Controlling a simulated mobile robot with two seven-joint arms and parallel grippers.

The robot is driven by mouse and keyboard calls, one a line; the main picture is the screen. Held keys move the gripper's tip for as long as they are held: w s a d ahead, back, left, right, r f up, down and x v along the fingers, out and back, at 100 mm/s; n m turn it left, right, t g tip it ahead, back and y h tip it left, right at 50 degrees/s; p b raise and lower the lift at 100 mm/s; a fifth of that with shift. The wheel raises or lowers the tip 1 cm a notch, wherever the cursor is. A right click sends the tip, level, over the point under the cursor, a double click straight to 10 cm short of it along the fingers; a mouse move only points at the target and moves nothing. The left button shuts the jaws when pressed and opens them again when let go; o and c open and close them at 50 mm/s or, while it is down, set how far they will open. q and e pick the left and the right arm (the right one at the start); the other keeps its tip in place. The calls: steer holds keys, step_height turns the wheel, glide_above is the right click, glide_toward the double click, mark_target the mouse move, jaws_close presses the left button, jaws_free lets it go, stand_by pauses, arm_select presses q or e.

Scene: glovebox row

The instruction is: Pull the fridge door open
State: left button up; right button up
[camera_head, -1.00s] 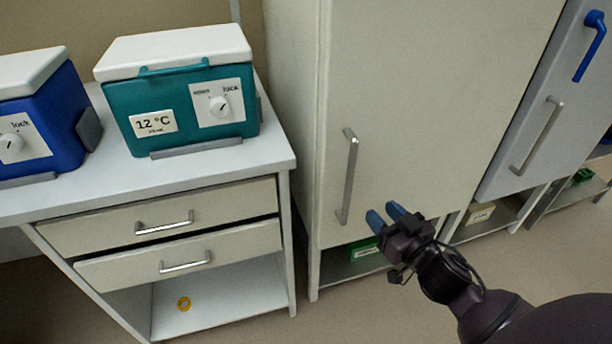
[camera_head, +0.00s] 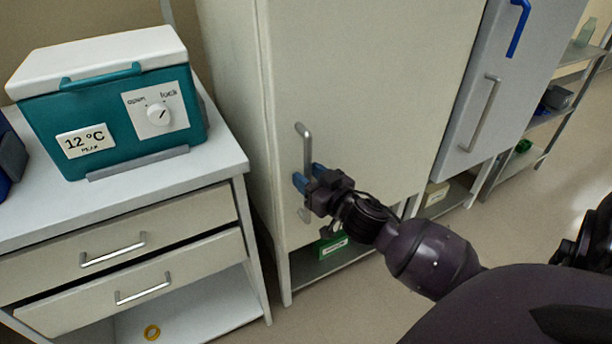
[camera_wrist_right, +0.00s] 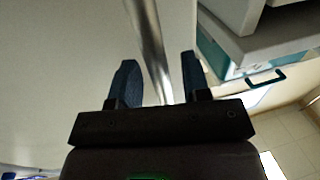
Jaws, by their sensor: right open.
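The tall cream door (camera_head: 365,90), which I take for the fridge door, is shut in the head view. A vertical silver bar handle (camera_head: 305,143) is on its left side. My right gripper (camera_head: 309,177) is at the lower half of this handle, with its blue fingers open. In the right wrist view the handle (camera_wrist_right: 149,40) runs between the two spread fingers (camera_wrist_right: 159,80), with a gap on each side. The gripper hides part of the handle in the head view. My left gripper is not in view.
A drawer unit (camera_head: 215,168) stands left of the cream door, carrying a teal cooler box (camera_head: 110,112). A grey door (camera_head: 500,70) with a silver handle and a blue lever is on the right. Open floor (camera_head: 350,308) lies in front.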

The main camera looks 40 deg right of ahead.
steer(key=shift+w, duration=0.3)
jaws_close()
steer(key=shift+s, duration=0.1)
